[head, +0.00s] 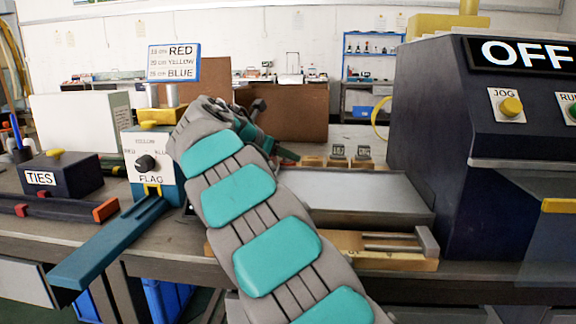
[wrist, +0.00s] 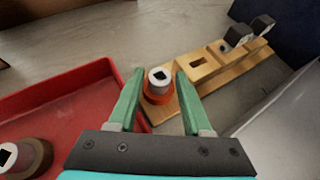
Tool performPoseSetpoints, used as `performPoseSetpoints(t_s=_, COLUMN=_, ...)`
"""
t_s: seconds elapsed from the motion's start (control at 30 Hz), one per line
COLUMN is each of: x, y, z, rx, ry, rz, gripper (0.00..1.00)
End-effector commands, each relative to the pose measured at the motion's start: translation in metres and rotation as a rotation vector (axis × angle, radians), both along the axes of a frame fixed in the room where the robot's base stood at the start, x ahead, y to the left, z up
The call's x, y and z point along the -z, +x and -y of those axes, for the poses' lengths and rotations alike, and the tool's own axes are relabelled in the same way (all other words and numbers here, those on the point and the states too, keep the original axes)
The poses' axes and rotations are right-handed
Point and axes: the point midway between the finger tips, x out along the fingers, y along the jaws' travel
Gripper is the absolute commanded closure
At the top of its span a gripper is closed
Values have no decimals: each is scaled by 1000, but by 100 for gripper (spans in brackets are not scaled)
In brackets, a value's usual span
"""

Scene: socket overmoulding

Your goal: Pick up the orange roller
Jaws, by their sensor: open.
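In the wrist view the orange roller (wrist: 158,94) stands upright at the near end of a wooden block (wrist: 188,83). It has a pale metal top with a dark square hole. My gripper (wrist: 159,74) is open, with its two green fingers on either side of the roller. I cannot tell whether they touch it. In the head view my gripper (head: 262,137) is small and partly hidden behind my own arm, and I cannot make out the orange roller there.
A red tray (wrist: 75,90) lies at left in the wrist view, with a brownish roller (wrist: 27,158) at its corner. The block carries dark-topped pieces (wrist: 237,36). A dark OFF machine (head: 430,130) stands right; a FLAG box (head: 150,160) stands left.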

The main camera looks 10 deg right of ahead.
Motion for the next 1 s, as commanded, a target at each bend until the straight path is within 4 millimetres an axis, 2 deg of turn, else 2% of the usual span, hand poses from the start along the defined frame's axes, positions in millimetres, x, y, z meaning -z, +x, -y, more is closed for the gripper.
performPoseSetpoints(t_s=0.1, x=-1, y=0, z=-1, rx=-1, ry=0, rz=0, gripper=51)
performPoseSetpoints(t_s=0.53, x=-1, y=0, z=-1, rx=-1, ry=0, rz=0, gripper=99)
performPoseSetpoints(t_s=1.0, x=-2, y=0, z=-1, rx=-1, ry=0, rz=0, gripper=100)
